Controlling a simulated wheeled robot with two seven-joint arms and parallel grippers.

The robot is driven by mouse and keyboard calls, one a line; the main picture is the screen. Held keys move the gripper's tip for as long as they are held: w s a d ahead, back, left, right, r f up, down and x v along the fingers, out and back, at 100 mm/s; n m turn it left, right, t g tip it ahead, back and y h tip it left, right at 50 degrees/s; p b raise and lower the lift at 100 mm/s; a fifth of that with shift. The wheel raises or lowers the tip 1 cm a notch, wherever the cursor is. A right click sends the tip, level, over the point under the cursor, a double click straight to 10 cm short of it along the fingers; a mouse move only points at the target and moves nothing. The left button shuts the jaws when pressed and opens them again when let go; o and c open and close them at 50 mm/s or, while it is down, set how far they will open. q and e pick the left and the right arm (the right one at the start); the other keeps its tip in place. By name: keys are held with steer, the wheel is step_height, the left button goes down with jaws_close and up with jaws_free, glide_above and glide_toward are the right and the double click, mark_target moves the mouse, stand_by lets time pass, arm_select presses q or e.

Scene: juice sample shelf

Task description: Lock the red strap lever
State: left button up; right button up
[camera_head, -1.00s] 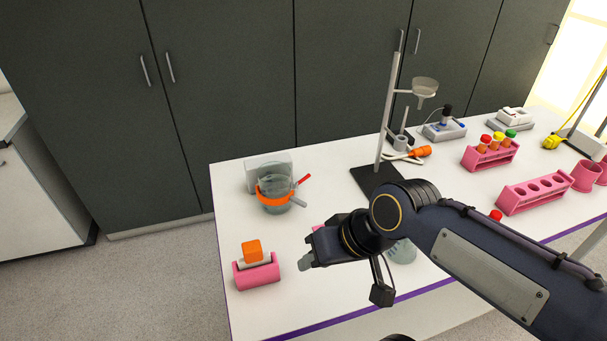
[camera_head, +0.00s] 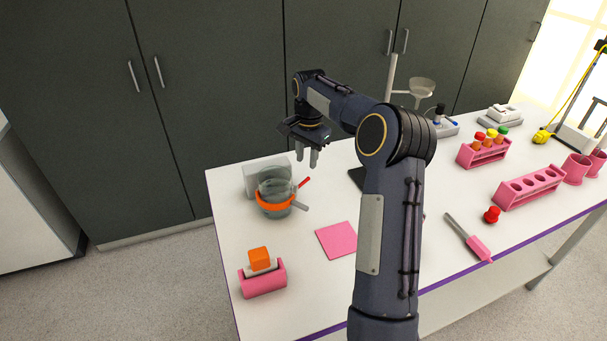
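The red strap lever (camera_head: 304,183) sticks out up and to the right from the orange strap (camera_head: 272,206). The strap goes around a clear glass vessel (camera_head: 275,184) at the left back of the table. My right gripper (camera_head: 308,162) is above the table, just up and right of the lever, fingers pointing down. The fingers show as two grey tips with a narrow gap, and nothing is seen between them. The gripper looks apart from the lever. My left gripper is not in view.
A grey handle (camera_head: 299,206) juts from the vessel's right side, and a pale box (camera_head: 252,178) stands behind it. A pink mat (camera_head: 337,239) and a pink holder with an orange block (camera_head: 263,281) are in front. Pink racks (camera_head: 530,188) stand to the right.

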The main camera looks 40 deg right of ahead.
mark_target(306, 180)
step_height(306, 180, down, 7)
steer(key=shift+w+r+p, duration=0.15)
steer(key=shift+p, duration=0.25)
steer(key=shift+a, duration=0.1)
jaws_close()
